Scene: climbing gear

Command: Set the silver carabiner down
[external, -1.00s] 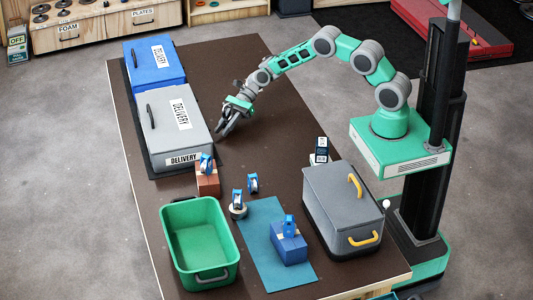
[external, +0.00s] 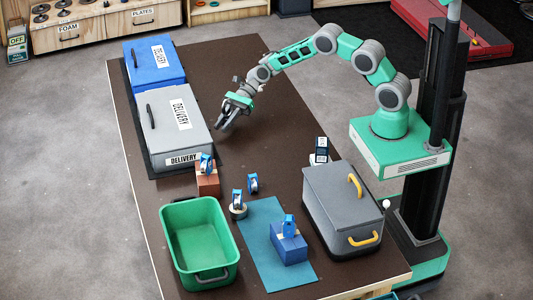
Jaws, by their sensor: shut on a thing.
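My gripper (external: 220,129) is low over the dark brown table (external: 275,120), just right of the grey delivery box. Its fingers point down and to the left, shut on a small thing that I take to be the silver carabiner. The carabiner is too small and too much covered by the grey fingers to make out its shape. I cannot tell whether it touches the table.
A grey delivery box (external: 165,122) and a blue one (external: 150,65) stand at left. In front are a green bin (external: 183,208), a grey lidded box (external: 330,197), a blue mat (external: 268,270) and several small blue devices. The table's middle and back right are clear.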

